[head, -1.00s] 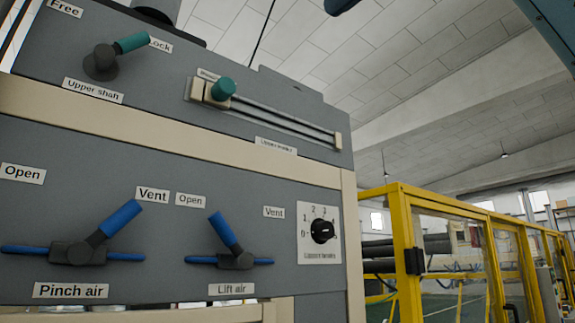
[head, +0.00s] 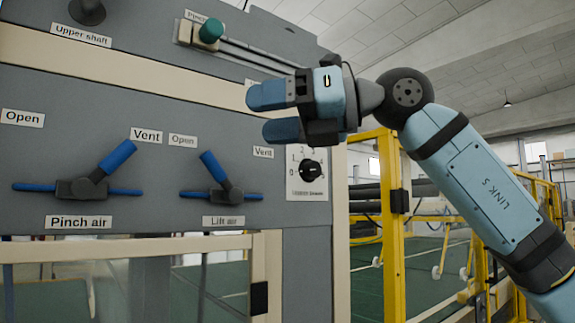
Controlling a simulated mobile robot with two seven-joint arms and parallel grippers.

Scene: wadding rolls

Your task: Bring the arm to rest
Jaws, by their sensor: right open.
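My right gripper (head: 268,114) is in the head view, its arm coming in from the right. Its two blue fingers point left and are apart, with nothing between them. It hangs in front of the right part of the grey control panel (head: 130,145), and I cannot tell whether it touches the panel. It hides part of the slider track and a label above the Vent label. My left gripper is not in view.
The panel carries the Pinch air lever (head: 100,178), the Lift air lever (head: 220,180), a rotary knob (head: 309,168) and a slider with a green knob (head: 211,31). A yellow fence (head: 391,230) stands to the right, behind my arm. Green floor shows beyond.

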